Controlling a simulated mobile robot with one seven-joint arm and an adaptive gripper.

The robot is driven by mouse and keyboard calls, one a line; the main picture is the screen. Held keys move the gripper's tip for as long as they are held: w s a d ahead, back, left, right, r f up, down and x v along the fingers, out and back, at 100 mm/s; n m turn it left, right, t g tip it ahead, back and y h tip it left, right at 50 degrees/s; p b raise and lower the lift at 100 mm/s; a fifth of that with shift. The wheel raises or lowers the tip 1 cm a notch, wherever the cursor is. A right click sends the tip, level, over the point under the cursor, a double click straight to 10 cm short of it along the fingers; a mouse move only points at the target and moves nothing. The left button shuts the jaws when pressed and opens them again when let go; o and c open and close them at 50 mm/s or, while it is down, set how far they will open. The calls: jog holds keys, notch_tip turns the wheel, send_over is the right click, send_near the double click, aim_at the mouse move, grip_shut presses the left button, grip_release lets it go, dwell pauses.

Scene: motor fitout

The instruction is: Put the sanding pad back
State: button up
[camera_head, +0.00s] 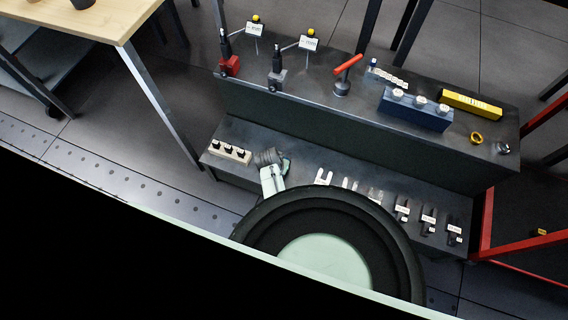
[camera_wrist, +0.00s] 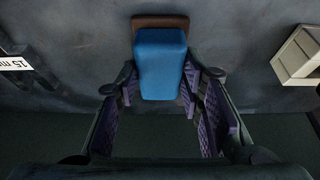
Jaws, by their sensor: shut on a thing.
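The sanding pad (camera_wrist: 160,62) is a blue block with a brown edge showing behind it, in the upper middle of the wrist view. My gripper (camera_wrist: 162,84) has its dark, purple-lined fingers on either side of the pad and is shut on it. The pad is close to a dark grey surface; I cannot tell whether it touches it. In the head view my gripper (camera_head: 270,158) is over the left part of the low front shelf (camera_head: 310,157). There the gripper and arm mostly hide the pad.
A pale block with black knobs (camera_head: 229,152) stands just left of my gripper. Several labelled items (camera_head: 428,217) line the shelf to the right. The raised rear bench (camera_head: 310,95) holds a red-handled tool (camera_head: 347,70), a blue block (camera_head: 415,112) and a yellow bar (camera_head: 472,104).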

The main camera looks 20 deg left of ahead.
jog(key=shift+w, duration=0.1)
jog(key=shift+f, duration=0.1)
jog(key=o, duration=1)
jog(key=shift+o, duration=0.2)
